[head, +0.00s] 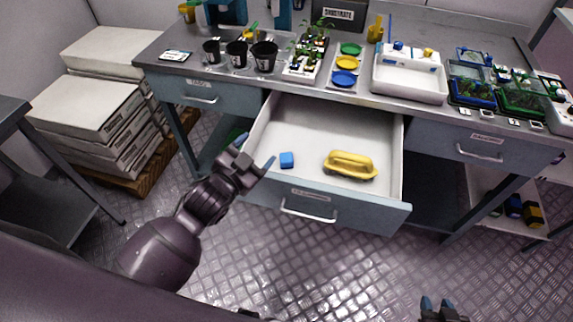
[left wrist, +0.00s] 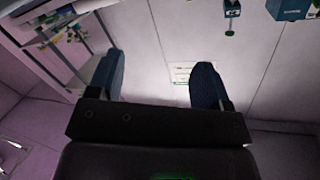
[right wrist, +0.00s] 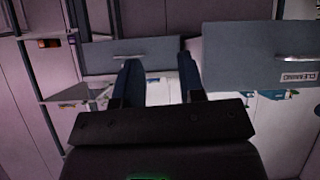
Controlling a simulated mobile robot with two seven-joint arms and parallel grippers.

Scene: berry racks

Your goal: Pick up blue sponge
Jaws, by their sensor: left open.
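The blue sponge (head: 287,160) is a small block lying in the front left part of the open drawer (head: 392,150) in the head view. My left gripper (head: 258,156) is just left of the sponge in the picture, by the drawer's left front corner, and is not touching it. Its fingers are apart and empty in the left wrist view (left wrist: 160,85), which faces a wall and does not show the sponge. My right gripper (head: 441,305) is low at the bottom right. In the right wrist view (right wrist: 160,80) its fingers are apart with nothing held.
The workbench above holds black pots (head: 264,55), plant trays, coloured dishes (head: 346,63) and a white sink-like tray (head: 410,88). Stacked white boxes (head: 85,105) stand at left. The floor before the drawer is clear.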

